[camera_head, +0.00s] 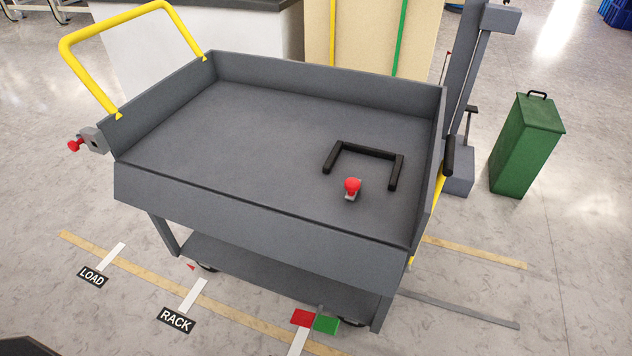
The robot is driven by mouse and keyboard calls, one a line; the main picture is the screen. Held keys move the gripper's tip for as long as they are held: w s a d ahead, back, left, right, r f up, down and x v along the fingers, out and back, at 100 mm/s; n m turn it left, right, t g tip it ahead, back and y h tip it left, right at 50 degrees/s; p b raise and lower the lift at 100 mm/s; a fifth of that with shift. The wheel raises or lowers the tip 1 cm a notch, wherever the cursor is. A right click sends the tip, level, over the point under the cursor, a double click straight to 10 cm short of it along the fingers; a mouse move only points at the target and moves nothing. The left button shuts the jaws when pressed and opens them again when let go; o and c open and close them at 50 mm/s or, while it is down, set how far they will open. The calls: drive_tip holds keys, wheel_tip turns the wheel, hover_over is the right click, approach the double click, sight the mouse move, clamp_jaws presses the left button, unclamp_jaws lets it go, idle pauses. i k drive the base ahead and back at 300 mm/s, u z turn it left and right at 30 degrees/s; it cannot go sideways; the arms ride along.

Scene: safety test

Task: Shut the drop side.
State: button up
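A grey cart (260,130) with a raised rim stands in the middle of the head view. Its near long side, the drop side (250,225), is folded down and outward below the deck edge, so the near side is open. The back, left and right walls stand upright. A red knob on a grey bracket (90,141) sits at the left near corner. A small red knob with a grey base (352,188) and a black U-shaped bar (368,150) are on the deck towards the right. My gripper is not in view.
A yellow push handle (130,15) rises at the cart's left end. A green bin (527,146) stands at right, with a grey post (465,70) beside the cart. Floor labels LOAD (92,276) and RACK (176,320) lie in front. Red (303,318) and green (326,324) plates show below the cart.

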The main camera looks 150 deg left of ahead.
sight(370, 266)
drive_tip(key=u, duration=5.1)
